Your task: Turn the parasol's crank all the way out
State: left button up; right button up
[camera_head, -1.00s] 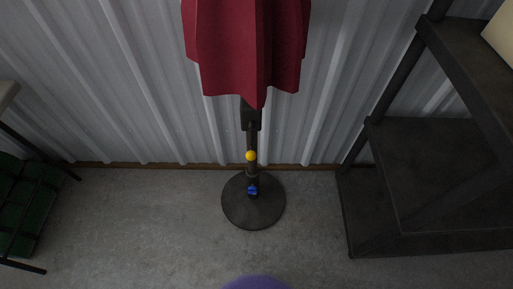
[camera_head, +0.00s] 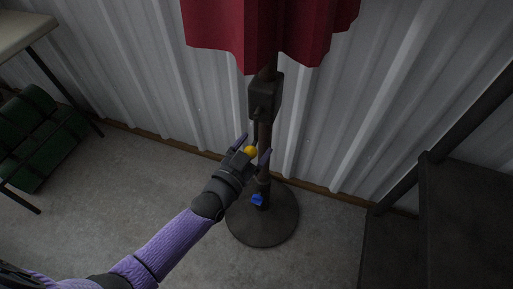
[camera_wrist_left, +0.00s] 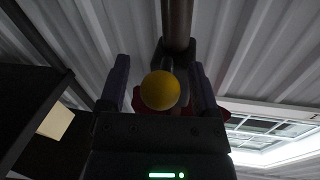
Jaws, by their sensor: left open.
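The parasol's folded red canopy (camera_head: 268,30) hangs at the top of the head view. Its dark pole has a black crank housing (camera_head: 264,92) below the canopy. The crank's yellow knob (camera_head: 250,151) hangs on a thin arm under the housing. My left gripper (camera_head: 252,149) is open, with its purple fingers on either side of the yellow knob. In the left wrist view the yellow knob (camera_wrist_left: 160,90) sits between the two open fingers, with gaps showing at both sides. Whether it touches the palm cannot be told. My right gripper is out of view.
The parasol's round dark base (camera_head: 262,225) stands on the concrete floor, with a blue knob (camera_head: 257,199) low on the pole. A corrugated metal wall is close behind. A dark shelf (camera_head: 450,215) stands right; a table (camera_head: 22,32) and green case (camera_head: 38,135) stand left.

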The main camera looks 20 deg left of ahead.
pick_arm(q)
jog(key=shift+w+d, duration=0.1)
jog(key=shift+w, duration=0.2)
grip_shut()
dwell(1.3)
